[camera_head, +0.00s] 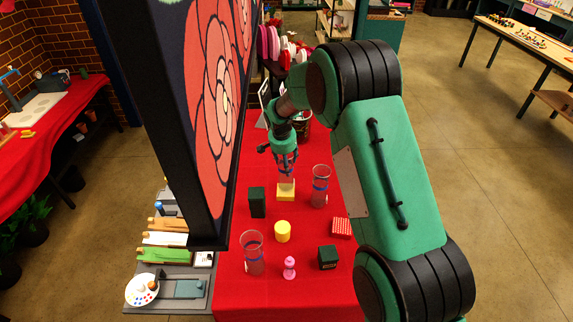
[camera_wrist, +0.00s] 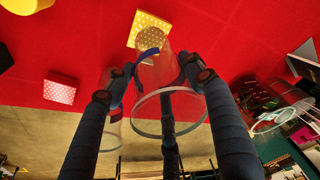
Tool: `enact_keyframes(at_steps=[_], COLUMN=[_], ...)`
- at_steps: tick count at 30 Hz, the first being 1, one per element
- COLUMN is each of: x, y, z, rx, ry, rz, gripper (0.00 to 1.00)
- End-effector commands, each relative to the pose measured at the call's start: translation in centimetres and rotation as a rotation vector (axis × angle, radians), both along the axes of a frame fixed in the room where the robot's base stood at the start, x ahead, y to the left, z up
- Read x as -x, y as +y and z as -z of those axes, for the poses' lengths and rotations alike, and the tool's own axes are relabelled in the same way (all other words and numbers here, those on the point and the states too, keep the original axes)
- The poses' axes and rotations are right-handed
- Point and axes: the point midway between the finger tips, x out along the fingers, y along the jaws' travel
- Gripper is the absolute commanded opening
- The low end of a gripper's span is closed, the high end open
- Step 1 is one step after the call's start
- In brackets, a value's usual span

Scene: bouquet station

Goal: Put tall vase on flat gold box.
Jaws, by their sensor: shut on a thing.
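My gripper (camera_head: 284,154) points down above the flat gold box and is shut on a tall clear vase (camera_head: 286,173) with a blue band. In the wrist view the fingers (camera_wrist: 156,76) close around the vase (camera_wrist: 168,92), whose round rim faces the camera. The flat gold box (camera_head: 286,194) lies on the red table, directly below the vase. In the wrist view the dotted gold box (camera_wrist: 140,24) shows partly through the vase's far end. The vase looks roughly upright. I cannot tell whether its base touches the box.
Clear vases stand to the right (camera_head: 320,188) and front left (camera_head: 252,256). A dark green box (camera_head: 257,203), yellow cylinder (camera_head: 282,232), red patterned box (camera_head: 341,228), another green box (camera_head: 327,257) and pink piece (camera_head: 289,268) stand around. A floral panel (camera_head: 216,80) rises left.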

Motion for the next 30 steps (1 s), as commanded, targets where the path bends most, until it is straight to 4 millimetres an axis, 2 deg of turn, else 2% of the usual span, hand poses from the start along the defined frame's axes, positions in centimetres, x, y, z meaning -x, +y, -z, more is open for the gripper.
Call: enact_keyframes(at_steps=[15, 16, 19, 30], x=[-0.07, 0.00, 0.00, 0.01], y=[0.01, 0.00, 0.00, -0.01], z=[0.88, 1.02, 0.93, 0.86], rx=[-0.001, 0.000, 0.000, 0.000], ry=[-0.003, -0.001, 0.000, 0.000], rz=[0.000, 0.000, 0.000, 0.000], gripper=[0.00, 0.55, 0.75, 0.75])
